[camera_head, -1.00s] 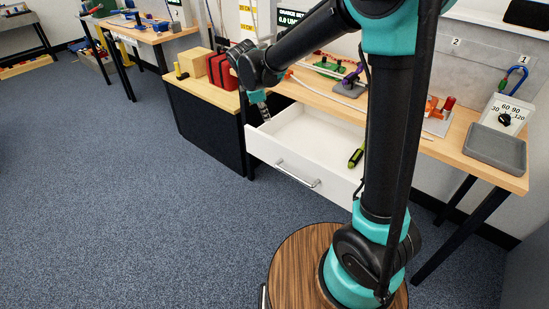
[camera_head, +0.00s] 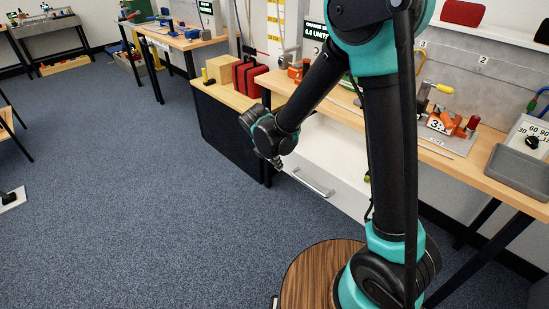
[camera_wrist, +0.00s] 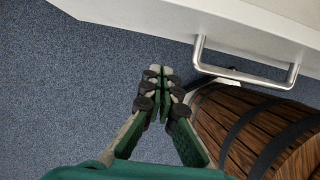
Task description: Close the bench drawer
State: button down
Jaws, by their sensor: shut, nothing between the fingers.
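The bench drawer (camera_head: 340,160) is white and stands open, pulled out from under the wooden bench. In the wrist view its white front (camera_wrist: 200,18) runs across the top. The silver bar handle (camera_head: 314,181) is on that front and also shows in the wrist view (camera_wrist: 245,78). My gripper (camera_wrist: 160,72) is shut and empty, with its tips a little left of the handle and apart from it. In the head view my gripper (camera_head: 278,163) is near the drawer's left front corner. My arm hides part of the drawer.
The wooden bench (camera_head: 470,168) carries a grey tray (camera_head: 520,170) and an orange device (camera_head: 443,123). A dark cabinet (camera_head: 228,130) with a red case (camera_head: 247,78) stands left of the drawer. My wooden barrel base (camera_wrist: 255,130) is close below the handle.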

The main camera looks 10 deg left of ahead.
jog(key=shift+w+d+f, duration=0.25)
jog(key=shift+w+d, duration=0.45)
jog(key=shift+w, duration=0.2)
jog(key=shift+w+d+f, duration=0.25)
jog(key=shift+w+d, duration=0.4)
jog(key=shift+w, duration=0.2)
jog(key=shift+w+d, duration=0.1)
jog(key=w+d, duration=0.6)
jog(key=w, duration=0.1)
jog(key=w+d, duration=0.5)
jog(key=w, duration=0.3)
jog(key=w+d, duration=0.6)
jog(key=w, duration=0.1)
jog(key=shift+w+d, duration=0.3)
jog(key=shift+d, duration=0.05)
jog(key=shift+r, duration=0.1)
